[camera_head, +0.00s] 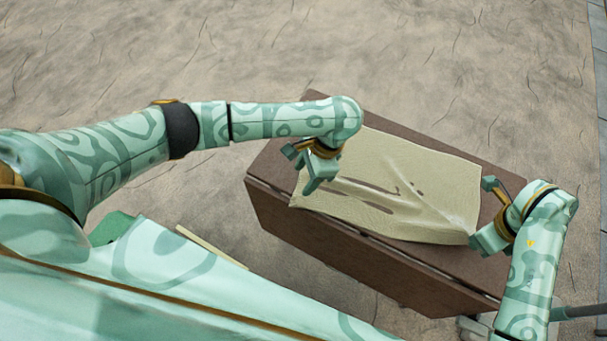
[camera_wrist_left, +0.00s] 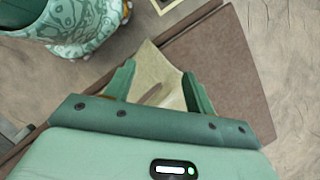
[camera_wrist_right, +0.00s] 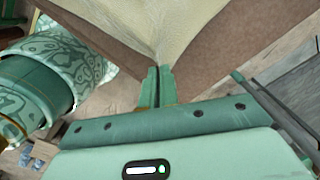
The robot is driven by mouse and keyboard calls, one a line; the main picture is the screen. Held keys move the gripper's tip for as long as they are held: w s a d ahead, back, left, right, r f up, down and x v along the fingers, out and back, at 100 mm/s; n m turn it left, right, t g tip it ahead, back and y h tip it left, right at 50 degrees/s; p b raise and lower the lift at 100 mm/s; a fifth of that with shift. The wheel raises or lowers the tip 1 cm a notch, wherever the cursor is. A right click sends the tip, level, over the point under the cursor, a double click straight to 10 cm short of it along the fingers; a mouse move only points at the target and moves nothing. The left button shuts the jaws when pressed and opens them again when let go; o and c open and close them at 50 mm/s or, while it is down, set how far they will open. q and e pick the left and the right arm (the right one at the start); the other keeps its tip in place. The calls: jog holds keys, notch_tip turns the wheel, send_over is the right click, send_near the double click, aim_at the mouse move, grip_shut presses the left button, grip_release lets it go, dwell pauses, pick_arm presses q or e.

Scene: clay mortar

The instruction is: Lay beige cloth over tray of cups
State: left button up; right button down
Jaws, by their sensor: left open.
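The beige cloth (camera_head: 430,205) lies spread and wrinkled over the brown table, with dark marks or gaps near its middle. No tray or cups can be made out; the cloth may hide them. My left gripper (camera_head: 318,184) is above the cloth's left end. In the left wrist view its fingers (camera_wrist_left: 158,88) stand apart, with cloth (camera_wrist_left: 153,65) seen between and beyond them. My right gripper (camera_head: 474,240) is at the cloth's near right corner. In the right wrist view its fingers (camera_wrist_right: 160,78) are together on that corner, and the cloth (camera_wrist_right: 135,22) is drawn to a point there.
The brown table (camera_head: 340,245) has bare strips along its far, near and left edges. Stone floor (camera_head: 200,50) lies open behind it. A grey bar (camera_head: 580,312) shows at the lower right. A narrow pale strip (camera_head: 210,247) lies left of the table, beside my body.

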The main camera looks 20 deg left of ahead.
aim_at(299, 193)
pick_arm(q)
notch_tip(299, 193, up, 4)
jog(key=w+d, duration=0.2)
jog(key=x, duration=1)
jog(key=shift+d, duration=0.15)
jog(key=shift+s+f, duration=0.1)
grip_shut()
jog(key=shift+r, duration=2.55)
